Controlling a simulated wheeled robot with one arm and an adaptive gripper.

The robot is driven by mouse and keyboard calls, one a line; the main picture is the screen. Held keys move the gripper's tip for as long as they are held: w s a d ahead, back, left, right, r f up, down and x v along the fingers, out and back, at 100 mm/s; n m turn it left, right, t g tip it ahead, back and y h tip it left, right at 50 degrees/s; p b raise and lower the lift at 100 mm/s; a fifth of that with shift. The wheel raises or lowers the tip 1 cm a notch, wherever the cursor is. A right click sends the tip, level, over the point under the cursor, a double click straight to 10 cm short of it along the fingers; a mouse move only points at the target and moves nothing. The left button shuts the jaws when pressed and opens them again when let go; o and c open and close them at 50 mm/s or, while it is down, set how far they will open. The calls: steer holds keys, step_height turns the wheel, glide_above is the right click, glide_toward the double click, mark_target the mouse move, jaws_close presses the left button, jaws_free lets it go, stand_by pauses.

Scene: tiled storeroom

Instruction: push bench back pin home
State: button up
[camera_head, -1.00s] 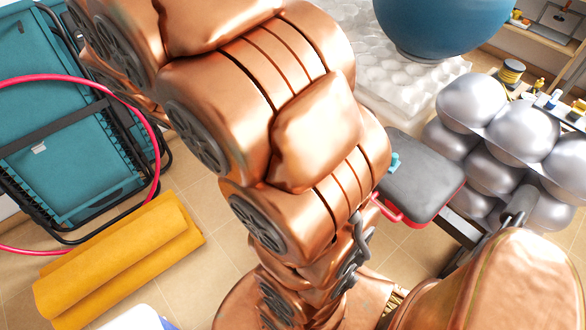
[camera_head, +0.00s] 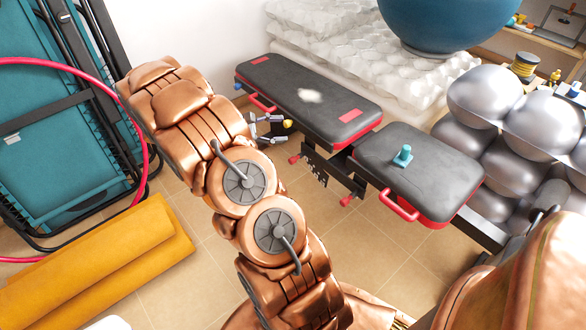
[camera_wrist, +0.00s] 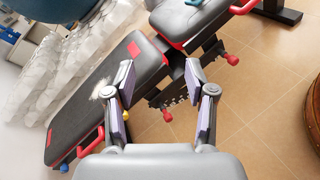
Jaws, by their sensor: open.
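The bench has a long dark back pad (camera_head: 290,84) and a shorter seat pad (camera_head: 450,165). Under it a perforated bracket carries two red knobs. One red knob (camera_head: 294,160) is on the back-pad side; it shows in the wrist view (camera_wrist: 167,115). The other red knob (camera_head: 346,201) is on the seat side; the wrist view shows it farther right (camera_wrist: 232,60). Which is the back pin, and how deep it sits, I cannot tell. My gripper (camera_head: 283,131) is open beside the back pad. In the wrist view its fingers (camera_wrist: 163,82) are apart, with nothing between them touching.
A teal peg (camera_head: 402,155) stands on the seat pad. Silver balls (camera_head: 520,120) crowd the right, bubble-wrapped stacks (camera_head: 350,45) lie behind, and yellow mats (camera_head: 90,265) lie left. A red side handle (camera_head: 399,206) juts from the seat. The tiled floor below the bench is clear.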

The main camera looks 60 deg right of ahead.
steer(key=w+d+f+n+t+h+b, duration=0.1)
steer(key=w+d+f+n+h+b, duration=0.15)
steer(key=f, duration=0.55)
steer(key=w+d+f+n+h+b, duration=0.15)
steer(key=d+f+b, duration=0.25)
steer(key=f, duration=0.5)
steer(key=n+t+h+b, duration=0.1)
steer(key=n+t+b, duration=0.2)
steer(key=b, duration=0.3)
glide_toward(290, 162)
steer(key=d, duration=0.4)
steer(key=b+x, duration=0.1)
steer(key=x, duration=0.2)
steer(key=s+b+x, duration=0.1)
steer(key=x, duration=0.2)
steer(key=shift+f, duration=0.1)
steer(key=shift+x, duration=0.8)
jaws_close()
